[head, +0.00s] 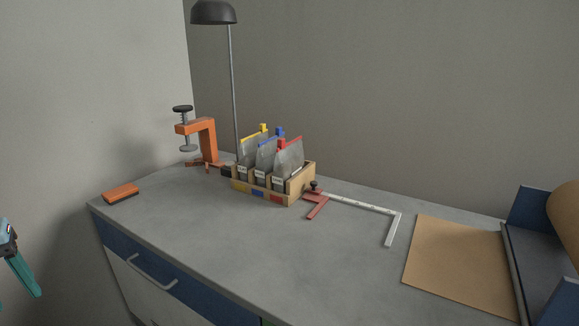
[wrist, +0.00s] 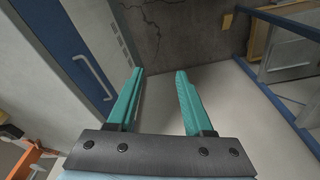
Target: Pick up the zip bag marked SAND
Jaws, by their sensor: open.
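Three grey zip bags stand upright in a small wooden box (head: 271,193) toward the back of the bench. One has a yellow top strip (head: 252,146), one a blue top strip (head: 266,153), and one a red top strip (head: 289,155). Each has a small white label, but the print is too small to read, so I cannot tell which is marked SAND. My gripper (head: 32,292) shows at the left edge of the head view, off the bench and far from the box. In the wrist view my gripper (wrist: 160,75) has its teal fingers apart with nothing between them.
An orange block (head: 121,193) lies at left. The bench front (head: 230,245) is clear.

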